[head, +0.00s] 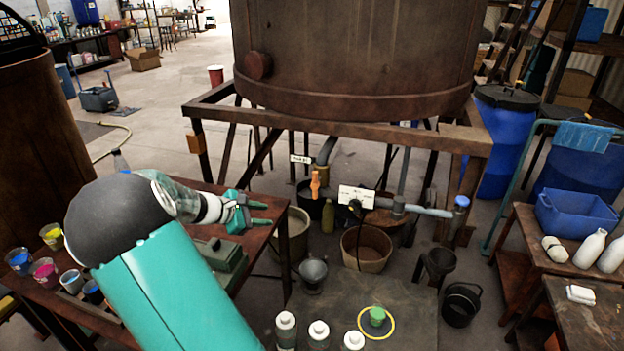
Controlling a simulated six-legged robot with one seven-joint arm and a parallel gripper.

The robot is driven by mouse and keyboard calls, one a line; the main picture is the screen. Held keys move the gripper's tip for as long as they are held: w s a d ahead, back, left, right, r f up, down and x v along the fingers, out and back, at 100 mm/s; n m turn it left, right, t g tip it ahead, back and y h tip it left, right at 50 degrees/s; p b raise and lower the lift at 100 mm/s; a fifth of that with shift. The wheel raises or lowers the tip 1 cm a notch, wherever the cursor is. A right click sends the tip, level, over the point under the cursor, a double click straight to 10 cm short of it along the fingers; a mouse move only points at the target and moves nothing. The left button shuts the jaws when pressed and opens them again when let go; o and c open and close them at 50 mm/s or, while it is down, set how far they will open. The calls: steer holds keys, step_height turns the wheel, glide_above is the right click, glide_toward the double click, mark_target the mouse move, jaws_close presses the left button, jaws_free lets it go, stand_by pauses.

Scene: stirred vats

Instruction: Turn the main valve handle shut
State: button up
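The likely main valve handle is an orange lever (315,184) on the pipework below the big rusty vat (355,50). It stands about upright, beside a small white tag (300,159). A grey pipe (400,207) runs right from there, with a white label (356,195) on it and a blue-capped end. The label writing is too small to read surely. My gripper (262,213) is to the left of the orange lever and apart from it. Its two teal fingers point right, with a gap between them and nothing seen in it.
The vat stands in a rusty frame (330,127) whose beams and legs surround the pipework. Buckets, including a brown one (366,248), sit below. A bench (150,235) with paint cups lies under my arm. White-capped bottles (318,333) stand on a low dark table (415,310) in front.

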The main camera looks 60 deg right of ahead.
mark_target(315, 184)
steer(key=s+d+n+h, duration=0.1)
steer(key=d+n+h, duration=0.1)
steer(key=d, duration=0.6)
steer(key=s+d+f+n+g+h, duration=0.1)
steer(key=s+d+n+h, duration=0.1)
steer(key=d, duration=0.6)
steer(key=s+d+n+g+h, duration=0.1)
steer(key=d+n+h, duration=0.1)
steer(key=d, duration=0.6)
steer(key=shift+s+d+f, duration=0.1)
steer(key=shift+s+f, duration=0.05)
steer(key=shift+s, duration=0.2)
jaws_close()
